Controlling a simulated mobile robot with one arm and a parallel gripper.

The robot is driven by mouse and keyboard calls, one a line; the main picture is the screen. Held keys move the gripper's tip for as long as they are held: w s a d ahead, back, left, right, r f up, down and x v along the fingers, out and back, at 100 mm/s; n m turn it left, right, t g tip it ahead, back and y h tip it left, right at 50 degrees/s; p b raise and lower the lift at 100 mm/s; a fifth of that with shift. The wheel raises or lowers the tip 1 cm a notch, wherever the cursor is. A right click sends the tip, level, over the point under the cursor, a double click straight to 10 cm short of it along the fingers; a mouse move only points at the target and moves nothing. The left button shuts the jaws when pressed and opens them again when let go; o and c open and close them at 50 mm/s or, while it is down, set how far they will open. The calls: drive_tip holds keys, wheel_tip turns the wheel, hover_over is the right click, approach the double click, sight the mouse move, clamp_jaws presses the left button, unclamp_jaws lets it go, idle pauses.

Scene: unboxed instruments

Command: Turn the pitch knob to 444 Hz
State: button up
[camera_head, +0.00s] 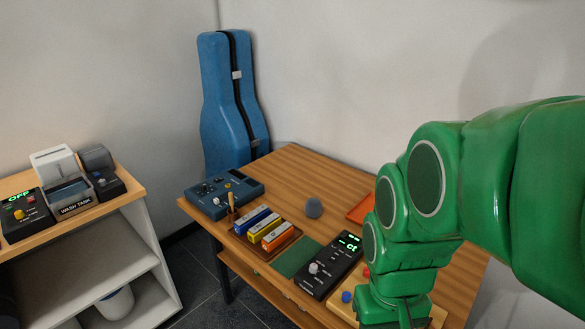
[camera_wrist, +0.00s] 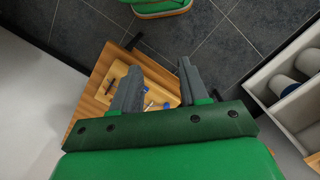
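A black tuner box (camera_head: 331,264) lies on the wooden table in the head view. Its green display shows dashes and "ct"; I cannot read any Hz value. A pale grey knob (camera_head: 314,268) sits on its face, with small buttons beside it; which of its controls is the pitch knob I cannot tell. The tuner is not recognisable in the wrist view.
The light wooden board (camera_head: 437,312) with a blue knob (camera_head: 347,297) lies right of the tuner. A blue instrument case (camera_head: 222,110) stands behind.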

drive_tip(key=shift+o, duration=0.5)
drive_tip(key=w+f+n+t, duration=0.1)
drive_tip(key=w, duration=0.8)
drive_tip(key=shift+w+d, duration=0.15)
drive_tip(key=shift+w, duration=0.15)
drive_tip(key=n, duration=0.7)
approach(314, 266)
drive_tip(key=shift+s+d+f, duration=0.2)
drive_tip(key=shift+s, duration=0.2)
drive_tip(key=shift+w+a+f+n, duration=0.15)
drive_tip(key=shift+w+f+n, duration=0.1)
drive_tip(key=shift+f+n, duration=0.1)
drive_tip(key=shift+f, duration=3.8)
